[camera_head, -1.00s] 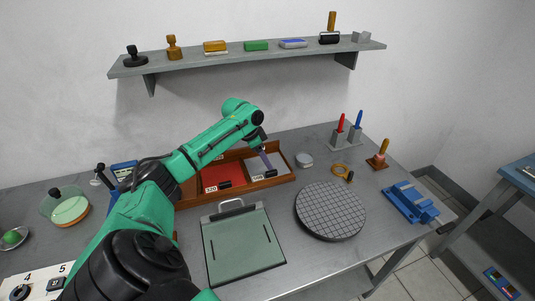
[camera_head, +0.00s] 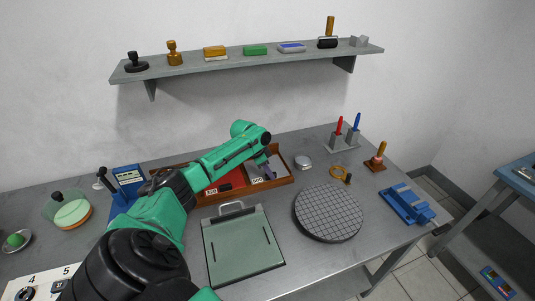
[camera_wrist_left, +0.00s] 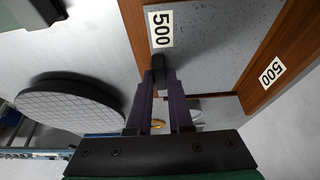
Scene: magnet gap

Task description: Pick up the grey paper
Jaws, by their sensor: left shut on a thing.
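The grey paper (camera_wrist_left: 215,45) is a speckled sheet with a white "500" label, in the right-hand compartment of a wooden tray (camera_head: 291,179). A small black tab (camera_wrist_left: 160,65) sits on the sheet beside the label. My left gripper (camera_wrist_left: 160,88) has its two purple fingers shut on this tab. In the head view my left gripper (camera_head: 268,173) reaches down into that compartment, and the arm hides part of the tray. I cannot tell whether the sheet is lifted from the tray floor. My right gripper is not in view.
A red sheet (camera_head: 229,181) labelled 320 lies in the neighbouring compartment. In front are a green board with a clip (camera_head: 242,248) and a round gridded plate (camera_head: 329,212). A yellow ring (camera_head: 339,172) and a blue fixture (camera_head: 407,205) stand right. A shelf (camera_head: 245,57) hangs above.

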